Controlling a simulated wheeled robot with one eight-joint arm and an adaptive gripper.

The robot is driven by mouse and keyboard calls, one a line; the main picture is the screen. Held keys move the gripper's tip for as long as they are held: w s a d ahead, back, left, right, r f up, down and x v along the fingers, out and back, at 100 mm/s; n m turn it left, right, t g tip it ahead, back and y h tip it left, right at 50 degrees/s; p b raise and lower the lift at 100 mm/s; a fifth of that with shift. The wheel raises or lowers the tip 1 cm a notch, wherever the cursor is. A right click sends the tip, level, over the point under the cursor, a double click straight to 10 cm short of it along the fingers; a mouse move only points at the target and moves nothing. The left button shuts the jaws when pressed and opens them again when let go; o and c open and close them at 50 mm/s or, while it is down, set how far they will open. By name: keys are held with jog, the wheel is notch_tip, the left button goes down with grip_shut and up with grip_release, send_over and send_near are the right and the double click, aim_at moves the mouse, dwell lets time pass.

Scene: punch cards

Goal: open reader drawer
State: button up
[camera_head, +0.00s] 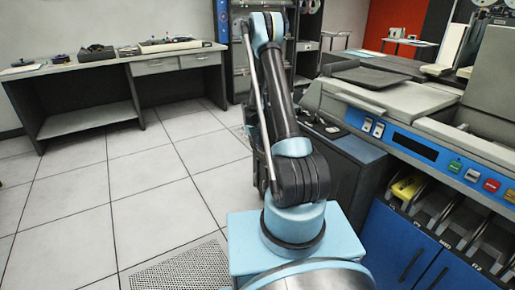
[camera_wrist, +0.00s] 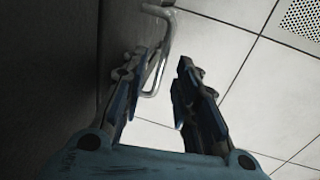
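A bent metal handle (camera_wrist: 166,42) stands out from a dark vertical panel (camera_wrist: 50,60) on the left of the wrist view. This panel looks like a drawer or cabinet front, but I cannot tell whether it is the reader drawer. My gripper (camera_wrist: 163,62) is open, with one finger on each side of the handle's lower part. The handle is nearer the left finger; I cannot tell whether they touch. In the head view my arm hides this handle, and my fingers cannot be made out.
A blue-grey machine (camera_head: 405,150) with coloured buttons stands at the right, beside a dark cabinet (camera_head: 350,165). A grey desk (camera_head: 90,120) with small items is at the left. The tiled floor (camera_head: 130,200) between is clear, with a perforated tile (camera_head: 185,270) in front.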

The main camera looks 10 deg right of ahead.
jog(key=shift+d+f, duration=0.1)
jog(key=shift+f, duration=0.25)
grip_shut()
